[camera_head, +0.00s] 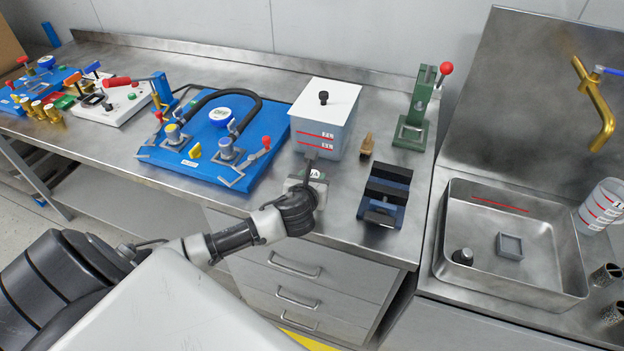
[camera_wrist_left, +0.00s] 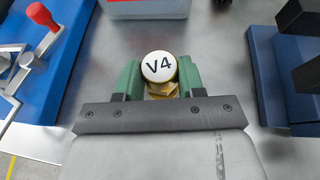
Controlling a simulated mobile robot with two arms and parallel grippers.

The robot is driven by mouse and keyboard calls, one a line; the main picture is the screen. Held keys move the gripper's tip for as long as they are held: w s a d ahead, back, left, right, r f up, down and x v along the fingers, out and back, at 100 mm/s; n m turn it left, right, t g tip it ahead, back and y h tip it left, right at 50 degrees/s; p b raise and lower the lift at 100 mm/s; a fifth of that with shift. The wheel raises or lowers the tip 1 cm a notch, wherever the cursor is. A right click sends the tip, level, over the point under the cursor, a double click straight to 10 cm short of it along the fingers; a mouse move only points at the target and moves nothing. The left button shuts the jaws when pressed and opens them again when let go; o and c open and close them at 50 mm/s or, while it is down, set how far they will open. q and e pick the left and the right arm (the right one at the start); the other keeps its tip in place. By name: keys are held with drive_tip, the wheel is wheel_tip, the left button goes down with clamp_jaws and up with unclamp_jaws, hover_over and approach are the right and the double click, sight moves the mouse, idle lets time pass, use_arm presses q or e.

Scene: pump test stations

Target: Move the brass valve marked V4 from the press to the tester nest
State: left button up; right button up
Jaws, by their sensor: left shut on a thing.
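The brass valve marked V4 (camera_wrist_left: 160,68) has a round white cap with black lettering, seen in the left wrist view. My left gripper (camera_wrist_left: 160,86) is shut on it, with a green finger pad on each side. In the head view my left gripper (camera_head: 313,168) is over the front of the steel bench, between the blue board and the blue vice; the valve is mostly hidden there. A green press (camera_head: 413,118) with a red knob stands at the bench's back right, apart from the gripper. I cannot tell which fixture is the tester nest. My right gripper is not in view.
A blue pump board (camera_head: 215,150) with hoses and red-tipped clamps lies left of the gripper. A white lidded tank (camera_head: 325,115) stands behind it. A blue vice (camera_head: 385,192) and a small brass piece (camera_head: 367,145) are to the right. A steel sink (camera_head: 510,235) is further right.

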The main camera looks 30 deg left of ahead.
use_arm(q)
drive_tip(key=o, duration=1.1)
drive_tip(key=shift+o, duration=0.2)
drive_tip(key=shift+r, duration=0.1)
drive_tip(key=v, duration=1.2)
